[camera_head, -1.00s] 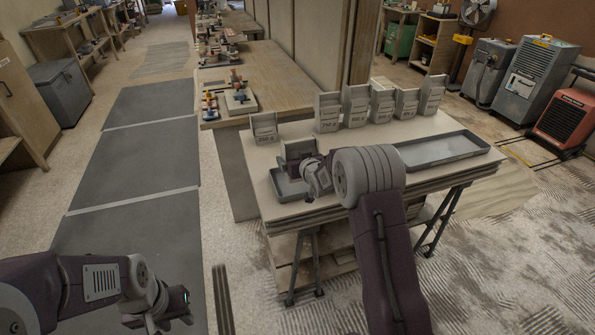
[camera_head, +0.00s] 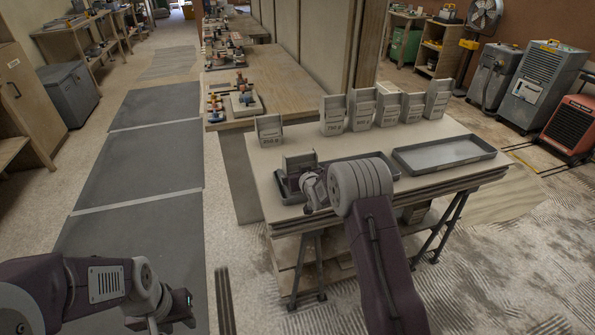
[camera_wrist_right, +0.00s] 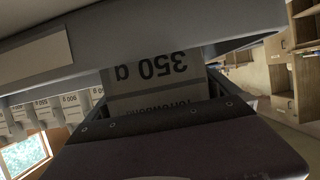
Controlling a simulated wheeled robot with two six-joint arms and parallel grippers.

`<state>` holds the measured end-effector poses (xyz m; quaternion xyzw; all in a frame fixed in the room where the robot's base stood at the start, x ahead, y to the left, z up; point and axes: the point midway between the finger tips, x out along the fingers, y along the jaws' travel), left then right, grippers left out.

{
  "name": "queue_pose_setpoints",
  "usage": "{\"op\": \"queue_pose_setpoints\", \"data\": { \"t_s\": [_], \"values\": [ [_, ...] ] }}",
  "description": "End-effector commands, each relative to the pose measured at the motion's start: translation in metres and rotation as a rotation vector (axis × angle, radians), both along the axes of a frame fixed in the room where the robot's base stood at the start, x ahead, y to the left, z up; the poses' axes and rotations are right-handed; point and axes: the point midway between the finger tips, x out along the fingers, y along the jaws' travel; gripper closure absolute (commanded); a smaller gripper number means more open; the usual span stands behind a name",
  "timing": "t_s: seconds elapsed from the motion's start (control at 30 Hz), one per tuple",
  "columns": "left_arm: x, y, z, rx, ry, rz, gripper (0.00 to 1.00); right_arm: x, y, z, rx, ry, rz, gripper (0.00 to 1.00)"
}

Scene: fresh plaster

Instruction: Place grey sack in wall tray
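My right gripper (camera_head: 308,180) is over the left end of the left grey tray (camera_head: 345,158). It is shut on a grey sack (camera_head: 299,160), which is upright at that end; whether it touches the tray floor is hidden. In the right wrist view the held sack (camera_wrist_right: 155,75) shows an upside-down "350 g" label between the fingers. A second, empty grey tray (camera_head: 445,153) lies to the right. No label shows which is the wall tray. My left gripper (camera_head: 175,312) is low at the left, away from the table; its finger opening is unclear.
Several other grey sacks (camera_head: 334,115) stand along the table's back edge, one (camera_head: 269,130) apart at the left. A wooden bench (camera_head: 265,90) with small items adjoins behind. Dark floor mats (camera_head: 150,150) lie to the left. Machines (camera_head: 540,85) stand at the right.

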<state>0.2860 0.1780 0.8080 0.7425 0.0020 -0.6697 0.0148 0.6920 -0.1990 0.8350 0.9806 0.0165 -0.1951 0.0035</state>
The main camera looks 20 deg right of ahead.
Motion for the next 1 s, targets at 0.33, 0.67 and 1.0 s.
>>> {"op": "queue_pose_setpoints", "data": {
  "t_s": [0.33, 0.67, 1.0],
  "values": [
    [0.0, 0.0, 0.005, 0.0, 0.0, 0.0, 0.64, -0.009, 0.0, 0.008, 0.0, 0.0, 0.0, 0.0],
    [0.0, 0.0, 0.007, 0.0, 0.0, 0.0, 0.64, -0.066, -0.003, 0.033, 0.001, -0.001, -0.001, 0.0],
    [0.0, 0.0, 0.009, 0.0, 0.0, 0.0, 0.64, -0.108, -0.004, 0.049, 0.0, -0.001, 0.0, 0.0]
  ]
}}
